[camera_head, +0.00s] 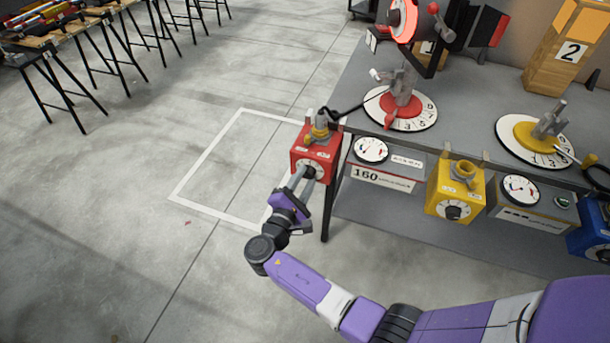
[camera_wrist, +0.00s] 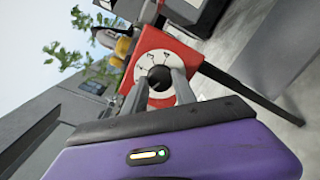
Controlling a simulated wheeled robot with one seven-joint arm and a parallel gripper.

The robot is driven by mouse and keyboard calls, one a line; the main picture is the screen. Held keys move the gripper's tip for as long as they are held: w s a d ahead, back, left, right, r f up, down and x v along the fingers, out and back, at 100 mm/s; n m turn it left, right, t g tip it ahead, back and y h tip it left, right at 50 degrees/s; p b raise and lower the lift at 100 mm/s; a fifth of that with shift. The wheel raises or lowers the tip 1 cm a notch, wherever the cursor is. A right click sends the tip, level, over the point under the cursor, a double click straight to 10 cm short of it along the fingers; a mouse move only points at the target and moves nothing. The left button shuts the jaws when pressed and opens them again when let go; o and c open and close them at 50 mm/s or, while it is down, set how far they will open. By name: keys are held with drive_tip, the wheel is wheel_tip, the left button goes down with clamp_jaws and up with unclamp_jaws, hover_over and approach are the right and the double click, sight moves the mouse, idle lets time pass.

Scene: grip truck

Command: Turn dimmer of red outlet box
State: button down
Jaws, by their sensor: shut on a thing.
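The red outlet box (camera_head: 319,149) hangs at the left front corner of the grey table, with a grey and yellow fitting on its top. Its front face carries a white dial with a dark dimmer knob, partly hidden by my fingers in the head view. In the wrist view the red box (camera_wrist: 188,55) appears tilted, and the black dimmer knob (camera_wrist: 160,77) sits in the middle of the white numbered dial (camera_wrist: 150,62). My gripper (camera_head: 304,174) reaches the front of the box from below left. Its two fingers (camera_wrist: 159,88) are shut on the knob, one on each side.
A yellow outlet box (camera_head: 443,190) and a blue one (camera_head: 592,235) hang along the same table edge (camera_head: 462,141). A meter marked 160 (camera_head: 382,178) sits right of the red box.

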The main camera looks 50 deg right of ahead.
drive_tip(key=shift+n+p, duration=0.55)
drive_tip(key=shift+n, duration=0.75)
drive_tip(key=shift+f+n, duration=0.1)
drive_tip(key=shift+n, duration=0.2)
drive_tip(key=c, duration=1)
unclamp_jaws()
drive_tip(key=shift+a, duration=0.15)
drive_tip(key=v, duration=0.7)
drive_tip(key=shift+a, duration=0.3)
